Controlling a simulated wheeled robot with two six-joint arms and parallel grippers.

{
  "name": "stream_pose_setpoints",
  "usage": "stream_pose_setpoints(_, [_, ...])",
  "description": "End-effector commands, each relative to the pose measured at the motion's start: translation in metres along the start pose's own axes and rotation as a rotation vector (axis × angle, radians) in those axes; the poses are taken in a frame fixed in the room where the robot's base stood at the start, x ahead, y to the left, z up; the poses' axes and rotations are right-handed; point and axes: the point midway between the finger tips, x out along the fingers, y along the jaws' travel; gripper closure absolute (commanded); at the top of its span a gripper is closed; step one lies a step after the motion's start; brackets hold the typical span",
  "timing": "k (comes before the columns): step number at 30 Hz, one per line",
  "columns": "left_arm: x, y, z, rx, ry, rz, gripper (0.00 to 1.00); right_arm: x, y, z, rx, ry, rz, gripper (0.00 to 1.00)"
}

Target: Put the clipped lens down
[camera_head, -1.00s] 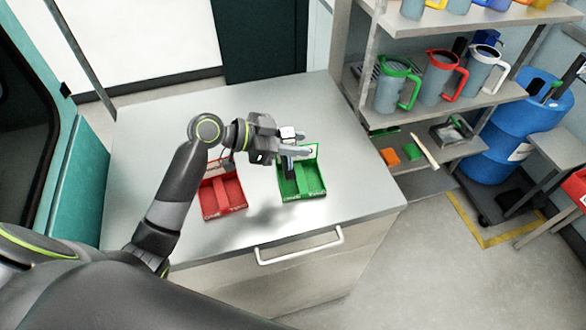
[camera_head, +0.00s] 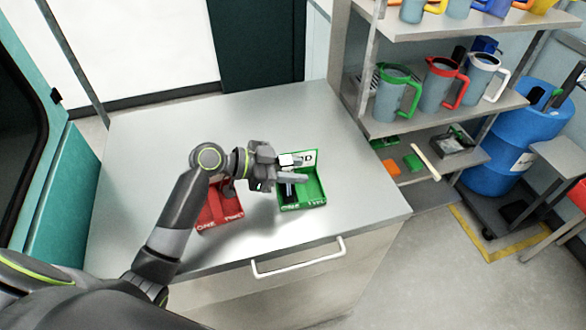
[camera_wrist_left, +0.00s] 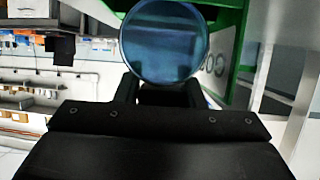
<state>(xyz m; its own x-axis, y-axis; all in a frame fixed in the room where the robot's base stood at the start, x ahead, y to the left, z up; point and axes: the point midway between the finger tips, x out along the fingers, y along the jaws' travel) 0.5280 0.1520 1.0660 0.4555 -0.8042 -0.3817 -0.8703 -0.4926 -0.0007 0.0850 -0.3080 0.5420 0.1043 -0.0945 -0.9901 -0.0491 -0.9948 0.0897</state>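The lens (camera_wrist_left: 165,42) shows as a round, blue, see-through disc straight ahead of my left fingers in the left wrist view. My left gripper (camera_head: 298,169) is over the green tray (camera_head: 316,188) in the head view, with its fingers around the lens's near edge in the wrist view. The grip itself is partly hidden, but the lens appears held. In the head view, a dark blue part of the lens shows below the fingers, inside the green tray's left part. Whether it touches the tray floor cannot be told. My right gripper is out of view.
A red tray (camera_head: 232,212) sits left of the green one, partly hidden by my left arm. The grey cabinet top (camera_head: 150,160) is otherwise clear. A shelf with jugs (camera_head: 440,82) and a blue barrel (camera_head: 515,140) stand to the right.

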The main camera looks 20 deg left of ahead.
Motion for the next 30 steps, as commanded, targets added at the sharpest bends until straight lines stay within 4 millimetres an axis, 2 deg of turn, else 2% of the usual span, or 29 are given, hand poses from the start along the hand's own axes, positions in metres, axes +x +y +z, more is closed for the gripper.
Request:
stream_pose_setpoints(1, [0.000, 0.000, 0.000, 0.000, -0.001, 0.000, 0.57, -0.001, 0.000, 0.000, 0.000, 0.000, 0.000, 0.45])
stream_pose_setpoints(4, [0.000, 0.000, 0.000, 0.000, -0.001, 0.000, 0.46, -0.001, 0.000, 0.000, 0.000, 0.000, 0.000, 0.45])
stream_pose_setpoints(15, [-0.002, 0.000, -0.005, 0.000, -0.001, 0.000, 0.46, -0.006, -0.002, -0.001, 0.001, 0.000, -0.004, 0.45])
stream_pose_setpoints(30, [-0.068, -0.001, -0.003, 0.001, -0.004, -0.002, 0.46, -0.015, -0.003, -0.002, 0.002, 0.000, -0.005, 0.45])
